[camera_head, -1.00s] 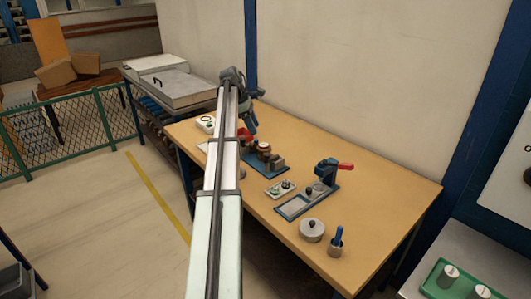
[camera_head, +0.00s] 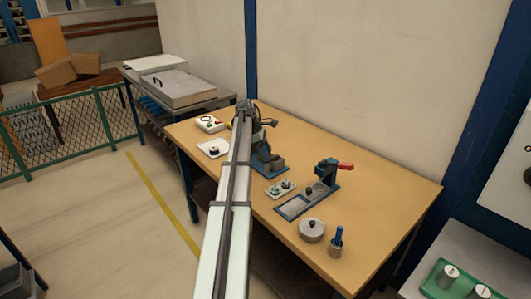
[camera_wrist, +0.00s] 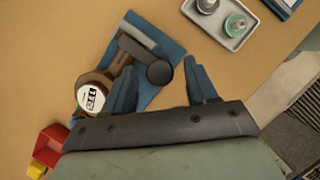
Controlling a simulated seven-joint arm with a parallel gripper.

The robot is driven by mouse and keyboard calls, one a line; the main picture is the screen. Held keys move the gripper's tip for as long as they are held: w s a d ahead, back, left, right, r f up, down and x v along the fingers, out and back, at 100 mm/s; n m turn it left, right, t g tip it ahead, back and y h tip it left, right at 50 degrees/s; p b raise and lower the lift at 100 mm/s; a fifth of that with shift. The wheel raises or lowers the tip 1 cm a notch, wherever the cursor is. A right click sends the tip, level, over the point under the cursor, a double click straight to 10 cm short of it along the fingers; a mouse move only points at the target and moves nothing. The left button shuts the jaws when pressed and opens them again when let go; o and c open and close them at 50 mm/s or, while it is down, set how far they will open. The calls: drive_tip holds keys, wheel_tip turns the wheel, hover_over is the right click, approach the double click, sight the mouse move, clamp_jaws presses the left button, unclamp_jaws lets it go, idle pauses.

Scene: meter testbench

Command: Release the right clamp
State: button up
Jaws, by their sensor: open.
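A blue clamp stand with a red handle (camera_head: 346,166) stands on the right part of the bench in the head view. A second blue fixture (camera_head: 266,165) with a grey block stands to its left, partly hidden by my arm. In the wrist view its blue plate (camera_wrist: 168,50) carries a brown round meter (camera_wrist: 92,92) with a white dial. A dark round-ended part (camera_wrist: 160,74) shows beside the meter. My gripper (camera_wrist: 161,63) is open above this left fixture, with the dark part between its fingers in the picture; contact cannot be told. Which part is the right clamp is unclear.
A tray (camera_head: 272,192) with small knobs lies between the fixtures. A round lidded pot (camera_head: 312,230) and a cup with a blue tool (camera_head: 337,243) stand near the front edge. A red bin (camera_wrist: 52,142) is left of the meter.

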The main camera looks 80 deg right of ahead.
drive_tip(key=shift+f, duration=0.15)
drive_tip(key=c, duration=1)
drive_tip(key=shift+c, duration=0.2)
drive_tip(key=shift+m, duration=0.4)
drive_tip(key=m+y, duration=0.1)
drive_tip(key=m, duration=0.1)
drive_tip(key=m+y, duration=0.1)
drive_tip(key=m, duration=0.1)
drive_tip(key=shift+s+d+m, duration=0.1)
drive_tip(key=shift+d+m, duration=0.1)
drive_tip(key=shift+m, duration=0.1)
drive_tip(key=m, duration=0.2)
drive_tip(key=m+t+y, duration=0.1)
drive_tip(key=m, duration=0.1)
drive_tip(key=shift+m+t+y, duration=0.3)
drive_tip(key=shift+m, duration=0.1)
drive_tip(key=shift+s, duration=0.1)
